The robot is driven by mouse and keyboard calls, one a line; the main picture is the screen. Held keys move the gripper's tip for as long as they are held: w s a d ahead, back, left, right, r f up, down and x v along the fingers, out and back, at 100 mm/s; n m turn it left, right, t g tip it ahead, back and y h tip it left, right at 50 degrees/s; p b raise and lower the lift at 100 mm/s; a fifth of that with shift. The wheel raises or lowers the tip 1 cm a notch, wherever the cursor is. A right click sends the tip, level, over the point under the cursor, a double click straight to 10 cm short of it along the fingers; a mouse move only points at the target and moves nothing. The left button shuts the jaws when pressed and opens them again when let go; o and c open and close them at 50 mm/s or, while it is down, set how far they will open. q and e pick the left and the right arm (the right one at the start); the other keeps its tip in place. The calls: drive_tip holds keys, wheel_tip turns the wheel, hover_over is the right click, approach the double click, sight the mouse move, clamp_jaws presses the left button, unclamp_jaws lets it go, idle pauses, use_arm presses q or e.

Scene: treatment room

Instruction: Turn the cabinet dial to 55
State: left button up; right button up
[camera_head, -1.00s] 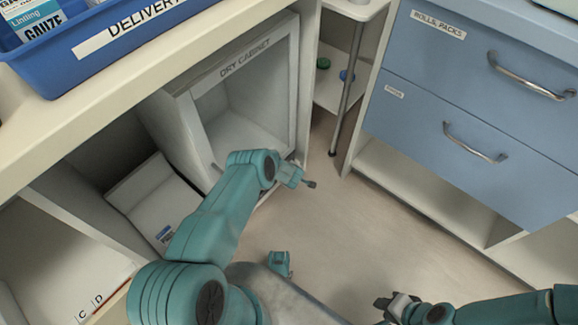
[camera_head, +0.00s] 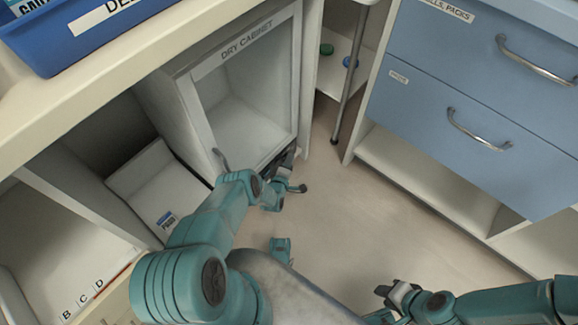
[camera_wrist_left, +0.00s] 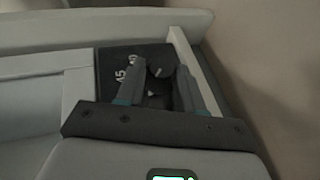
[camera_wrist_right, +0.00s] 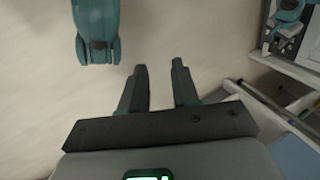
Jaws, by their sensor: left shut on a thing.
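The dry cabinet (camera_head: 246,125) stands open-fronted under the counter at centre left. In the left wrist view, a black dial panel (camera_wrist_left: 112,58) with white numbers shows, one of them 45. A dark round dial knob (camera_wrist_left: 158,70) sits between the fingers of my left gripper (camera_wrist_left: 158,78), which is shut on it. Its pointer and exact setting cannot be read. In the head view, my left gripper (camera_head: 287,158) is at the cabinet's lower right front, hiding the dial. My right gripper (camera_wrist_right: 160,80) is open and empty, with its fingers apart above the floor.
A blue drawer unit (camera_head: 470,105) stands at right, and a blue delivery bin (camera_head: 45,50) is on the counter at upper left. A metal post (camera_head: 350,80) rises beside the cabinet. The floor (camera_head: 345,205) between the furniture is clear.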

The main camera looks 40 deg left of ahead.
use_arm(q)
drive_tip(key=shift+a+f+n+t+y+b, duration=0.1)
drive_tip(key=shift+a+n+t+y+b, duration=0.25)
drive_tip(key=shift+t+b, duration=0.75)
use_arm(e)
drive_tip(key=f, duration=0.1)
drive_tip(key=w+f, duration=0.1)
drive_tip(key=f, duration=0.1)
drive_tip(key=shift+w+d+f+t, duration=0.1)
drive_tip(key=shift+w+d+t, duration=0.05)
drive_tip(key=shift+d+t, duration=0.15)
use_arm(q)
drive_tip(key=o, duration=1)
drive_tip(key=shift+o, duration=0.2)
drive_tip(key=shift+d, duration=0.1)
drive_tip(key=shift+d, duration=0.1)
drive_tip(key=shift+s, duration=0.15)
